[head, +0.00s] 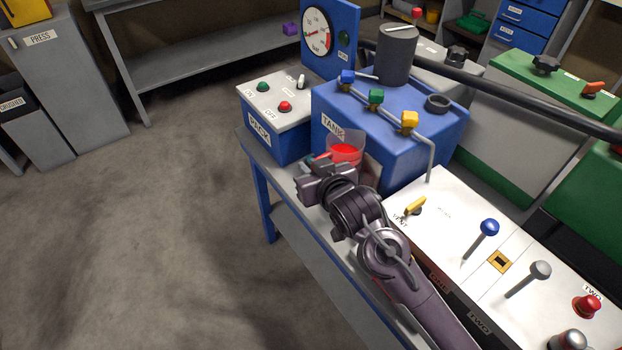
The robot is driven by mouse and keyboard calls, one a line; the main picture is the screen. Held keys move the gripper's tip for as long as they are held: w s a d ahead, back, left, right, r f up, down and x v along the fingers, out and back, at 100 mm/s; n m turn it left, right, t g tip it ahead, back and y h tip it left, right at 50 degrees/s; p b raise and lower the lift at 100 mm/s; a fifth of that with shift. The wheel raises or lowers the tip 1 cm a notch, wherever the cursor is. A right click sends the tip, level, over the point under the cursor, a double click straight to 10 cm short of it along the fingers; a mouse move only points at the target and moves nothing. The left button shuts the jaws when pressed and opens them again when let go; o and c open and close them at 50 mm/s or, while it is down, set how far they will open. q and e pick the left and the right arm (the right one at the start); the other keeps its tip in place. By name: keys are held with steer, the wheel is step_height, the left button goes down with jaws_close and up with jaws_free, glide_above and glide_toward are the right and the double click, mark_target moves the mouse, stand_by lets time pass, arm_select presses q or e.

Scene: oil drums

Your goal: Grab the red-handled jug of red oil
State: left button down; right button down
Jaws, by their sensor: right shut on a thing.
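The jug of red oil (345,150) stands in front of the blue tank, on the narrow edge of the blue bench. It is clear-walled, and red oil shows inside near its top. My right gripper (318,170) is at the jug's near left side, shut on it. A bit of red, likely the handle, shows beside the fingers; most of the handle and the jug's lower part are hidden by my gripper. My left gripper is not in view.
The blue tank (400,120) with colored valves and a bent pipe stands right behind the jug. The pack box (270,130) is to the left. A white lever panel (455,215) lies right of my arm. Open floor (180,230) is at left.

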step_height(320, 180, up, 14)
steer(key=shift+r, duration=0.25)
stand_by(0.6)
